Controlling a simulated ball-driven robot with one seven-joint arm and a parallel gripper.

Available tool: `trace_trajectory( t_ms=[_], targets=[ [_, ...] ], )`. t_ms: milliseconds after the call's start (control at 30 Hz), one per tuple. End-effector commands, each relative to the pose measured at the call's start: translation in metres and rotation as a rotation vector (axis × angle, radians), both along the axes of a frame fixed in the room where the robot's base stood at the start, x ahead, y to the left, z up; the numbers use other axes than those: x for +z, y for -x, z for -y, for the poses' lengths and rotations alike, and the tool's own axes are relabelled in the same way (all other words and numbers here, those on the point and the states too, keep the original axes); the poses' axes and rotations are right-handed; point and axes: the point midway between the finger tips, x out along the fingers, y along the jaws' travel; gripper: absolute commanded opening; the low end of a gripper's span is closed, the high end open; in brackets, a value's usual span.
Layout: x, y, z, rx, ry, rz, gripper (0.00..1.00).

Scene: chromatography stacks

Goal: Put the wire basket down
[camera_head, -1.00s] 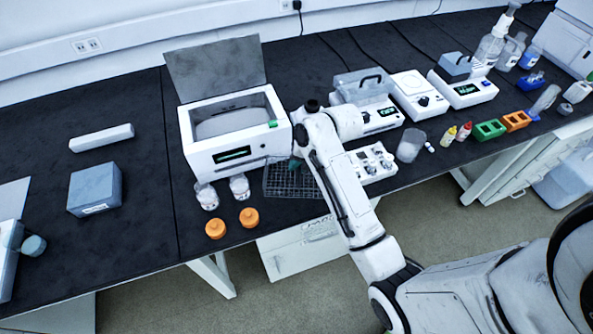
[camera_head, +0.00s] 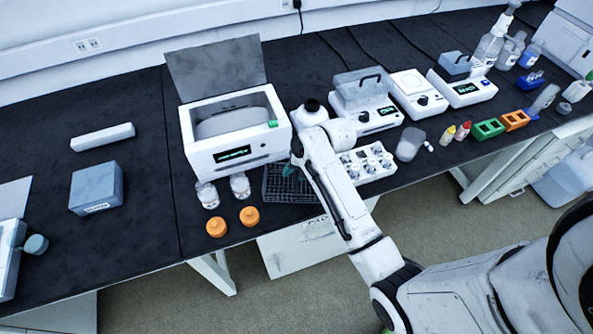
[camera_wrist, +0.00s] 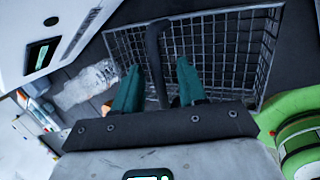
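The dark wire basket (camera_head: 280,190) stands on the black bench, just right of two clear bottles and in front of the white lidded instrument. It fills much of the upper wrist view, where its mesh wall (camera_wrist: 262,55) and dark handle (camera_wrist: 155,50) show. My gripper (camera_wrist: 158,72) has its two teal fingers on either side of the handle, with a gap between fingers and handle. It is open around the handle. In the head view my gripper (camera_head: 291,168) is over the basket's right part, partly hidden by my arm.
The white instrument (camera_head: 232,150) with its raised lid stands behind the basket. A white rack of vials (camera_head: 366,163) is to the right.

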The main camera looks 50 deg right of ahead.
Motion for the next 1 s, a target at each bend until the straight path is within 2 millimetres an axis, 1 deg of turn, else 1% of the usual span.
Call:
trace_trajectory(
  t_ms=[233,333,467,700,800,900,1000],
  targets=[
    [0.002,0.0,0.0,0.0,0.001,0.001,0.41],
    [0.009,0.003,0.001,0.0,0.0,0.001,0.41],
    [0.029,0.012,0.004,-0.002,0.001,0.003,0.41],
    [0.074,0.033,0.009,-0.002,0.001,0.003,0.41],
    [0.089,0.04,0.01,-0.002,0.002,0.004,0.41],
    [0.1,0.045,0.011,-0.002,0.001,0.002,0.41],
    [0.106,0.049,0.012,-0.002,-0.001,0.001,0.41]
  ],
)
